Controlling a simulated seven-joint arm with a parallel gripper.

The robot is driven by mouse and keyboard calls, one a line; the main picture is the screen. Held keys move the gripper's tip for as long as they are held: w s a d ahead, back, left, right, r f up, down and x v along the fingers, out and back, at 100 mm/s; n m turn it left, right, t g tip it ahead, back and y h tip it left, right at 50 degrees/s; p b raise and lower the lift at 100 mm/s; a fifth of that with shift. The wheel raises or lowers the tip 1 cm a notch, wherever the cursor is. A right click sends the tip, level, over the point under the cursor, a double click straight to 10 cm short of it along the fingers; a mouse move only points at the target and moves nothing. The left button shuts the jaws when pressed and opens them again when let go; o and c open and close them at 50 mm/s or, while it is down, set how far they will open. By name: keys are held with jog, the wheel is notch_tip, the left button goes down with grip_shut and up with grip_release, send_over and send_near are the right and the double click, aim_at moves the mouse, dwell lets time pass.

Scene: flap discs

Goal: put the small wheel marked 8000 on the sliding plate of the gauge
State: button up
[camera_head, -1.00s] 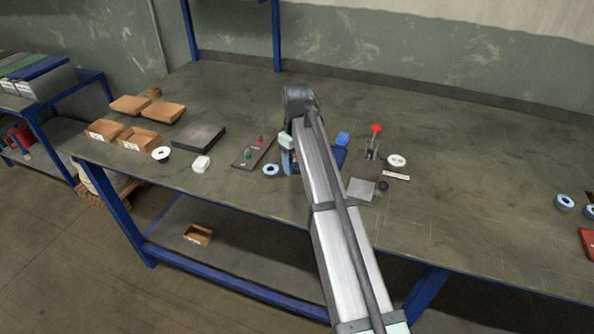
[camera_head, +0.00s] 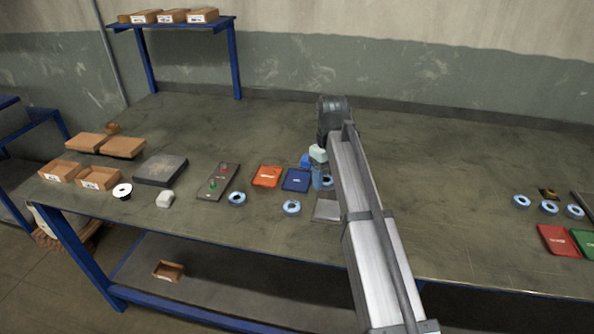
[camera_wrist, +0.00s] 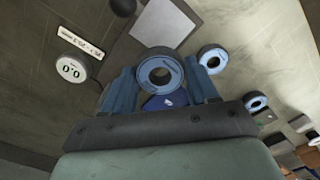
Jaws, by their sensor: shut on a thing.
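My gripper (camera_wrist: 160,68) is shut on a small blue-rimmed wheel (camera_wrist: 173,78), seen between the two blue fingers in the wrist view. No number on the wheel is legible. The gauge's grey square plate (camera_wrist: 165,22) lies just beyond the held wheel in the wrist view. In the head view the plate (camera_head: 327,211) shows partly, beside my arm. My arm hides much of the gauge in the head view. My gripper (camera_head: 324,178) is partly hidden there too.
Loose wheels lie on the bench left of the plate (camera_head: 291,214) (camera_head: 237,205), and several at the right (camera_head: 521,207). Orange (camera_head: 266,176) and blue (camera_head: 296,181) packets, a button panel (camera_head: 216,184) and a dark block (camera_head: 160,171) lie to the left.

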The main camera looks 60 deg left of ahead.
aim_at(329, 208)
jog(key=shift+s+d+f, duration=0.1)
jog(key=shift+d+f, duration=0.05)
jog(key=shift+d, duration=0.4)
jog(key=shift+d+f, duration=0.15)
jog(key=shift+d, duration=0.4)
jog(key=shift+s+d+n, duration=0.2)
jog(key=shift+d+n, duration=0.1)
jog(key=shift+n, duration=0.2)
jog(key=shift+a+f+n, duration=0.1)
jog(key=shift+n, duration=0.5)
jog(key=shift+f, duration=2.3)
jog(key=shift+f, duration=0.6)
jog(key=o, duration=1.2)
jog(key=shift+r, duration=0.1)
jog(key=shift+r, duration=3.4)
